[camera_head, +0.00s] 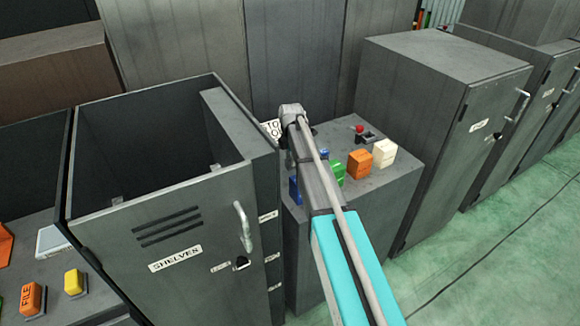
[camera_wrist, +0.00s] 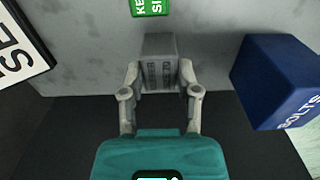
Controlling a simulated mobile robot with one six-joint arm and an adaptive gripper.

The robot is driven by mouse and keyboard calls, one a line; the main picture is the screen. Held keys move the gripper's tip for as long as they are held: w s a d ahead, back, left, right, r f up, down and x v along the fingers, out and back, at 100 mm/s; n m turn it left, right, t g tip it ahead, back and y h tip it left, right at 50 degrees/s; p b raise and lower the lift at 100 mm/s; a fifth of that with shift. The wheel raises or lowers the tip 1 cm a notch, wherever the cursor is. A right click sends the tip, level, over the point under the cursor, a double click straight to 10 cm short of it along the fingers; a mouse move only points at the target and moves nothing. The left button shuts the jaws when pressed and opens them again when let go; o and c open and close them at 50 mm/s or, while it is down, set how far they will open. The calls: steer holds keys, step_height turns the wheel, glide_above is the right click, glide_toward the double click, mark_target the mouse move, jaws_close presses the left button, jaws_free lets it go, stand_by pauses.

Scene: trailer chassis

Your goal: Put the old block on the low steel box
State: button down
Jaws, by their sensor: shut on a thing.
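My gripper (camera_wrist: 160,80) is shut on a small grey block (camera_wrist: 159,46) with dark, worn lettering, seen in the wrist view. One finger is on each side of it. A grey metal surface lies beyond and around the block. I cannot tell whether the block touches it. In the head view a low grey steel box (camera_head: 400,185) stands in the middle, with several blocks on its top. My arm reaches over this box. The gripper and its block are hidden in the head view.
A blue block (camera_wrist: 275,80) is right of my gripper; a green block (camera_wrist: 150,7) lies beyond. Orange (camera_head: 360,165) and white blocks (camera_head: 384,152) and a red knob (camera_head: 360,129) stand on the box. An open-topped cabinet (camera_head: 165,255) is left, a taller cabinet (camera_head: 425,110) right.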

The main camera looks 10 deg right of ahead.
steer(key=shift+f+b, duration=0.7)
steer(key=shift+f, duration=0.35)
steer(key=shift+f, duration=0.1)
steer(key=shift+c, duration=1.7)
jaws_free()
step_height(320, 180, up, 12)
steer(key=p, duration=1.2)
steer(key=shift+s, duration=0.1)
